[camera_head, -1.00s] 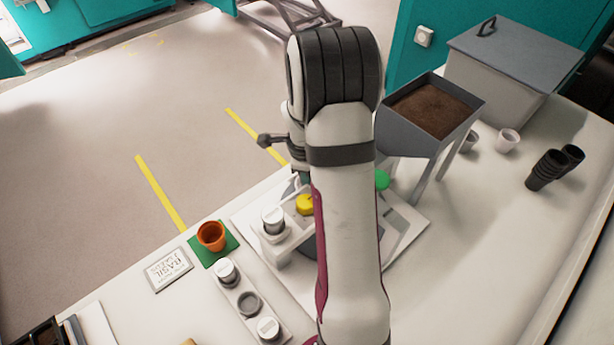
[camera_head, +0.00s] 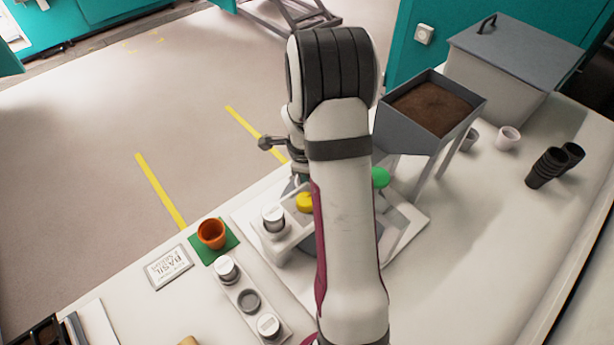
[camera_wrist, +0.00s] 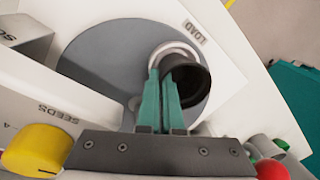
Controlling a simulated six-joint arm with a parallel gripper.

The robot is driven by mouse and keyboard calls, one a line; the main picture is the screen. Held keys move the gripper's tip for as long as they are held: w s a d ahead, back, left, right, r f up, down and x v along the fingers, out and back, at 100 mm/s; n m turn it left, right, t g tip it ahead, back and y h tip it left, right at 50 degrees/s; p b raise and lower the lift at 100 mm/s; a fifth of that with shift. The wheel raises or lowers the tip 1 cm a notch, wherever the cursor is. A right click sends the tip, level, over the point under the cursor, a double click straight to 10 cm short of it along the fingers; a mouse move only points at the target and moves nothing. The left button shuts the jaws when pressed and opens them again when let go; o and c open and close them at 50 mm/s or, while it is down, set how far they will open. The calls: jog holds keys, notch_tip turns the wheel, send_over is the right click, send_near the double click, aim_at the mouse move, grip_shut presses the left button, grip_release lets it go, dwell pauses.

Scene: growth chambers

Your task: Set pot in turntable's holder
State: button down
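In the wrist view, a black pot (camera_wrist: 190,84) has its dark opening facing the camera. My gripper (camera_wrist: 163,75) has two teal fingers close together at the pot's left rim, pinching its wall. The white ring holder (camera_wrist: 160,54) shows behind the pot's upper left side, on the grey turntable disc (camera_wrist: 95,68) near the LOAD label. The pot overlaps the ring, offset to its lower right. I cannot tell whether the pot is inside the ring or above it. In the head view, my arm hides the gripper, the held pot and most of the turntable.
In the head view, a soil hopper (camera_head: 408,133) stands right of my arm. An orange pot (camera_head: 211,234), lidded jars (camera_head: 226,269) and stacked black pots (camera_head: 546,168) stand on the bench.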

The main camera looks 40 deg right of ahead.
jog(key=shift+f, duration=0.25)
jog(key=c, duration=1)
grip_release()
jog(key=shift+r, duration=4.25)
